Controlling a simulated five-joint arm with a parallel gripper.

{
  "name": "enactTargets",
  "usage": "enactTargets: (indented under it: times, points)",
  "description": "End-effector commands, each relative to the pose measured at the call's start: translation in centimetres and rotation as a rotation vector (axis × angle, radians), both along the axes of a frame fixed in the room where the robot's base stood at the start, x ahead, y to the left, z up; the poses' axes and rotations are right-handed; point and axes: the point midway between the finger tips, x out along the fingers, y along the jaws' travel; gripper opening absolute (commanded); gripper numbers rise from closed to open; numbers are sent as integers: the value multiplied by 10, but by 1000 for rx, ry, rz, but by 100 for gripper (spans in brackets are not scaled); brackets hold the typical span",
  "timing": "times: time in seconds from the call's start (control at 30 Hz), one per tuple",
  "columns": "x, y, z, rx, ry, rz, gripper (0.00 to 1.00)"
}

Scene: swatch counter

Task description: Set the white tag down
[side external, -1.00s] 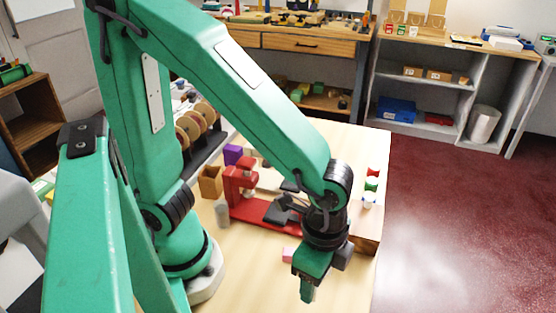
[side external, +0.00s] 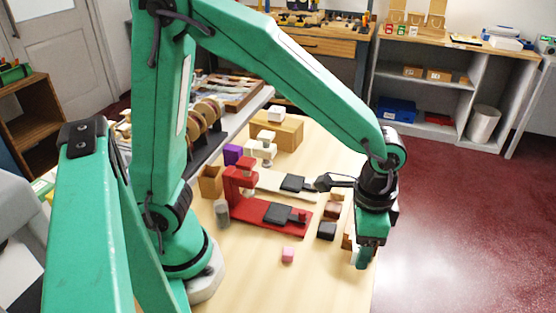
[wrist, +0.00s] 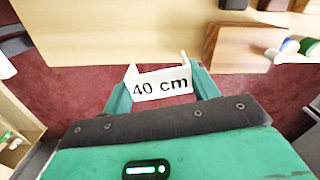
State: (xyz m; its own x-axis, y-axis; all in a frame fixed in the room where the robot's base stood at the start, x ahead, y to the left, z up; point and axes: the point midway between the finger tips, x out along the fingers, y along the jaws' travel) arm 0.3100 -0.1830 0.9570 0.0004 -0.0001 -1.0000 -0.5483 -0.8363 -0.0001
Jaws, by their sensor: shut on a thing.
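The white tag (wrist: 160,85), printed "40 cm", is between my fingers in the wrist view, lettering toward the camera. My gripper (wrist: 162,88) is shut on it. Red floor shows behind and around the tag, and the table edge lies above it in that picture. In the side view my gripper (side external: 363,260) points down at the table's right edge. There the tag is mostly hidden by the fingers, and I cannot tell its exact height.
A wooden block (wrist: 250,47) stands at the table edge near the tag, with small spools (wrist: 290,46) to its right.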

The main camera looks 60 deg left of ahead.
Motion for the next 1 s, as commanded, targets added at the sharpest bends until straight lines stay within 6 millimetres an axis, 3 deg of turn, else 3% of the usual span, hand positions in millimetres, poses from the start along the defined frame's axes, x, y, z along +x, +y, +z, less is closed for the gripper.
enactTargets:
  times: [0.1,0.47,0.7,1.0]
  points:
    - [35,16,2,0,1,143,38]
    - [127,86,4,1,2,561,38]
    - [177,151,2,0,1,840,38]
    - [218,246,-5,0,1,1171,38]
